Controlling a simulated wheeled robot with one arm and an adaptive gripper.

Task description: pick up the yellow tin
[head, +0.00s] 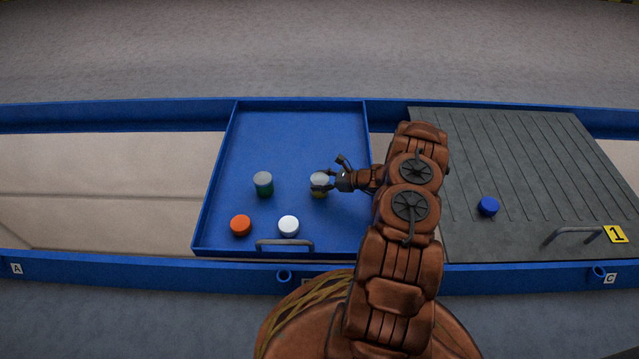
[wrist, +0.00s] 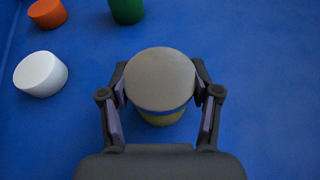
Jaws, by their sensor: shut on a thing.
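The yellow tin (head: 319,190) stands upright in the blue tray, with a grey lid on top and a little yellow side showing below. In the wrist view the tin (wrist: 161,79) sits between both fingers, its grey lid facing the camera. My gripper (head: 326,182) reaches in from the right and is shut on the tin. In the wrist view my gripper (wrist: 161,92) has one finger against each side of it. The tin's lower part is mostly hidden, and I cannot tell whether it touches the tray floor.
In the blue tray (head: 300,130) stand a green tin (head: 264,185), an orange cap (head: 240,225) and a white cap (head: 288,226). A handle (head: 285,244) is at the tray's front. A grey ribbed cover (head: 520,160) at right bears a blue cap (head: 488,206). The tray's back is clear.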

